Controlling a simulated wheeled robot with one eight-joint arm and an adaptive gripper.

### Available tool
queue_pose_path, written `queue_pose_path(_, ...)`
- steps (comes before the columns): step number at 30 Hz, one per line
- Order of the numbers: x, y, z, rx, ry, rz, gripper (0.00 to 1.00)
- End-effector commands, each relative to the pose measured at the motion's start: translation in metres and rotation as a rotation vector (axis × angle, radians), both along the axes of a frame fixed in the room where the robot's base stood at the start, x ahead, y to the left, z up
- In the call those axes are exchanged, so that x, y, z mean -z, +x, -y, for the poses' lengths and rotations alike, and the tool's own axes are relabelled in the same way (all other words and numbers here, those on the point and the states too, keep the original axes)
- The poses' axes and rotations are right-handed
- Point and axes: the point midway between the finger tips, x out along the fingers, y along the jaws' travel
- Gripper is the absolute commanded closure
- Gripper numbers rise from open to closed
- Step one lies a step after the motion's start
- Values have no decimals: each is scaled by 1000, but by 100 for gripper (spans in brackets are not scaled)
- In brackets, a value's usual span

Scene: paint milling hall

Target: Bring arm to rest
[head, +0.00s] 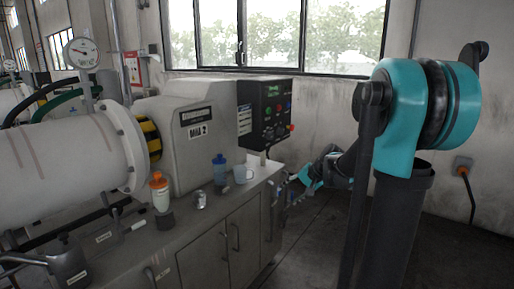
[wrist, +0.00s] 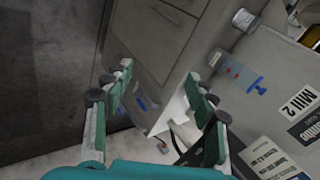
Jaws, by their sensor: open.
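My arm stands at the right of the head view, with a large teal joint high up and a dark link running down. My gripper (head: 291,194) is low beside the right end of the grey cabinet (head: 228,240). In the wrist view my gripper (wrist: 158,78) shows two green-padded fingers spread apart, with nothing between them. Part of the gripper is small and hard to make out in the head view.
The mill housing (head: 180,140) and control box (head: 268,112) stand behind. Floor (head: 318,245) right of the cabinet looks clear.

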Motion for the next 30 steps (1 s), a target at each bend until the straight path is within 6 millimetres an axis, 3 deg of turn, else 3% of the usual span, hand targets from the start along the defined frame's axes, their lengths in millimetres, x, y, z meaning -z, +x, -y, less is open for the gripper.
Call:
queue_pose_path(1, 9, -27, 0, -23, -54, 3, 43)
queue_pose_path(9, 64, -156, 22, -162, -376, 25, 43)
queue_pose_path(15, 100, -231, 46, -254, -575, 36, 43)
queue_pose_path(21, 117, -263, 60, -298, -671, 41, 43)
queue_pose_path(30, 119, -266, 62, -303, -682, 41, 43)
